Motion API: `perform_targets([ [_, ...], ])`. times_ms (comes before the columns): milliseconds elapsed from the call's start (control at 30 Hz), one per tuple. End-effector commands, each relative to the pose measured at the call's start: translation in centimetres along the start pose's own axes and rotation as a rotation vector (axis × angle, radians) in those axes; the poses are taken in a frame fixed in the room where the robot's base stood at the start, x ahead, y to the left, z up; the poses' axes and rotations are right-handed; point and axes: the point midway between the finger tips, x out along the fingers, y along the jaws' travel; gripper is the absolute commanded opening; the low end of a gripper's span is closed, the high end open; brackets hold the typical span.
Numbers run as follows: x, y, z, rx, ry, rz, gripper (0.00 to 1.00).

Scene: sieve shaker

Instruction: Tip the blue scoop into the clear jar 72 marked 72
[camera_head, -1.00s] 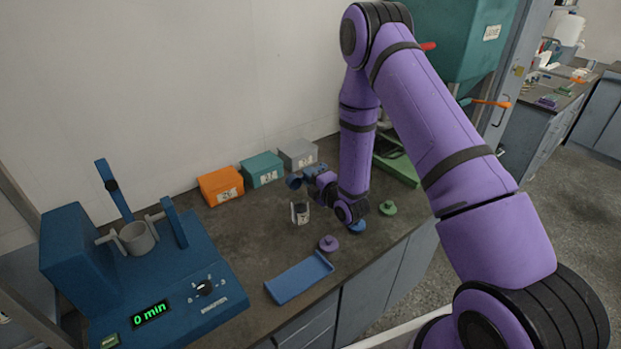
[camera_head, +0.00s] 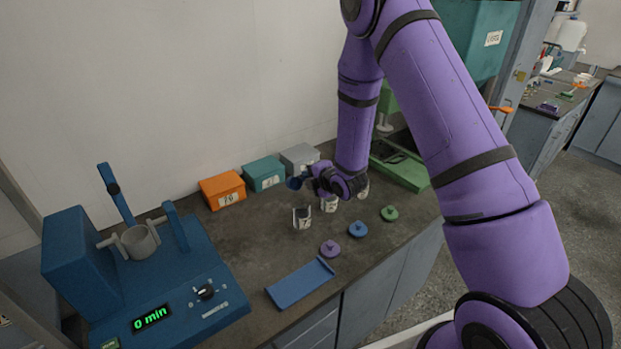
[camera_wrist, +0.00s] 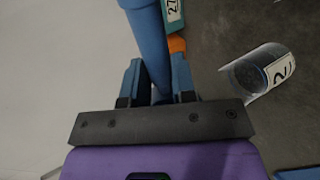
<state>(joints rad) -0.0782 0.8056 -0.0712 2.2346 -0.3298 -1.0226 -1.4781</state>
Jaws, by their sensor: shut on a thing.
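My gripper (camera_wrist: 157,80) is shut on the handle of the blue scoop (camera_wrist: 148,35), which runs up out of the wrist view. In the head view the scoop (camera_head: 294,183) is held above the bench, in front of the teal and grey boxes. Its contents are hidden. A clear jar (camera_head: 302,218) stands open on the bench, in front of the scoop and apart from it. Two more jars (camera_head: 329,203) (camera_head: 362,188) stand to its right, close to my wrist. The wrist view shows one jar (camera_wrist: 258,72) right of the scoop, its label partly showing a 2. I cannot tell which jar is 72.
Orange (camera_head: 222,190), teal (camera_head: 263,172) and grey (camera_head: 299,157) boxes line the wall. Purple (camera_head: 330,248), blue (camera_head: 358,229) and green (camera_head: 389,213) lids lie in front of the jars. A blue tray (camera_head: 300,284) lies at the front edge. The blue shaker (camera_head: 160,280) stands left.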

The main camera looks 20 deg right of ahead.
Motion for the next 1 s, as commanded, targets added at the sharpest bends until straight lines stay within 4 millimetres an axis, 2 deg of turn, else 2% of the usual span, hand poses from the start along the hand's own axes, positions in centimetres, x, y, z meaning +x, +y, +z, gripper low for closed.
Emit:
perform_targets([
  [500, 0.12, 1.2, -0.02, 0.0, 0.001, -0.329, 0.06],
  [1000, 0.14, 1.32, 0.06, 0.001, 0.001, -0.398, 0.06],
])
